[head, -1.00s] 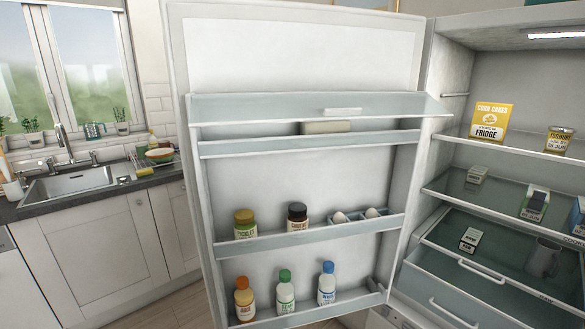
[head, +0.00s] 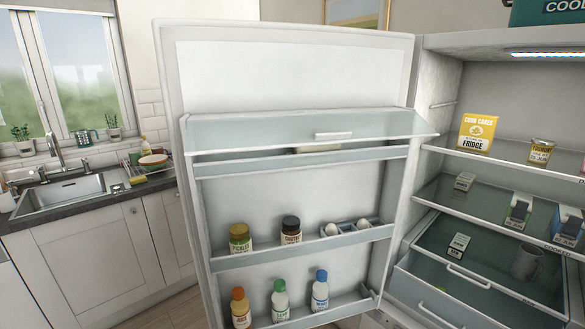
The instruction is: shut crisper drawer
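The fridge stands open at the right of the head view. Low inside it is a translucent grey drawer (head: 415,288) with a white bar handle (head: 437,312), cut off by the bottom edge of the picture. It appears pulled forward, but how far I cannot tell. A bit of green shows inside it. Just above is another white handle (head: 468,277), at the front of a glass level holding a small dark-labelled carton (head: 458,246) and a grey mug (head: 527,263). Neither of my grippers is in view.
The fridge door (head: 295,70) is swung wide open to the left, its racks holding jars, bottles and eggs. A sink counter (head: 90,203) is at the left.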

